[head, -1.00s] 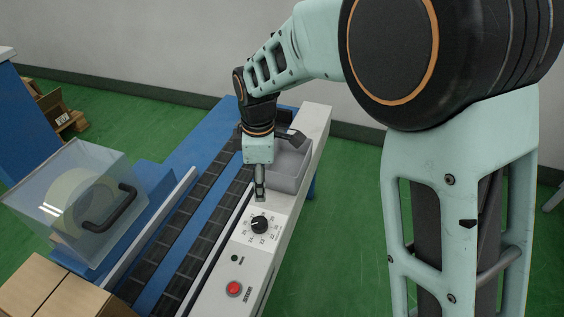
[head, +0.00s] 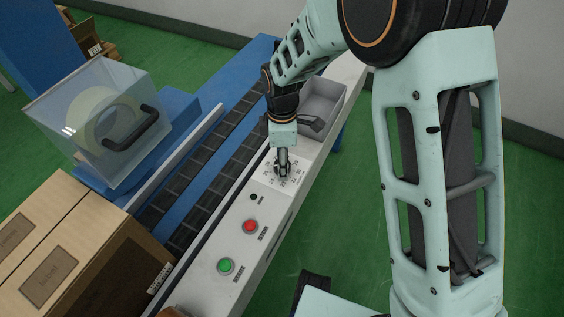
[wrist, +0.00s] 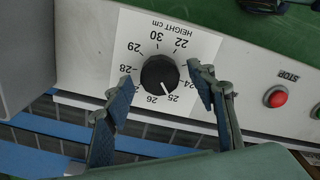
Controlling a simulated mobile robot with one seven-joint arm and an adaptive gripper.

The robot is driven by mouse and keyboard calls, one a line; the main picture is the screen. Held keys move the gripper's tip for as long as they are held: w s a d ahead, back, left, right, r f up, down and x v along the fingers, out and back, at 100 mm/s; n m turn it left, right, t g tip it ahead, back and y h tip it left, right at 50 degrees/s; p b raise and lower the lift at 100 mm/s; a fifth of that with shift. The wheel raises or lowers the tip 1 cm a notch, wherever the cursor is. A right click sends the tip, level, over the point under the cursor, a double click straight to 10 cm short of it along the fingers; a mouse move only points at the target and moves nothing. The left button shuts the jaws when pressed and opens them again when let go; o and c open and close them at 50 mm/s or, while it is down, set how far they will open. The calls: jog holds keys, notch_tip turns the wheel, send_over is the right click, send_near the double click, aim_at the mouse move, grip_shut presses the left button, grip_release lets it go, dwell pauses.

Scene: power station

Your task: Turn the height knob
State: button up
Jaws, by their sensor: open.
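The height knob (wrist: 160,75) is a round black dial with a white pointer mark, seen in the wrist view on a white scale plate (wrist: 200,47) labelled "HEIGHT cm". Its mark points near 25. My gripper (wrist: 160,88) is open, with one finger on each side of the knob and a visible gap on both sides. In the head view my gripper (head: 283,176) is over the scale plate on the white control panel, and it hides most of the knob.
A red stop button (head: 250,227) and a green button (head: 225,266) are on the panel. A grey bin (head: 322,98) sits behind my gripper. A conveyor (head: 190,200) runs alongside. A clear tape-roll cover (head: 75,95) and cardboard boxes (head: 100,235) stand at left.

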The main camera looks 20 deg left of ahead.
jog(key=shift+f, duration=0.1)
jog(key=shift+c, duration=0.5)
jog(key=c, duration=1)
jog(key=m+p, duration=0.1)
jog(key=m, duration=0.4)
jog(key=m+p, duration=0.1)
jog(key=m, duration=0.4)
jog(key=m+p, duration=0.1)
jog(key=m, duration=0.6)
jog(key=shift+m, duration=0.3)
jog(key=m+p, duration=0.2)
jog(key=m, duration=0.4)
jog(key=shift+w, duration=0.1)
jog(key=shift+m, duration=0.3)
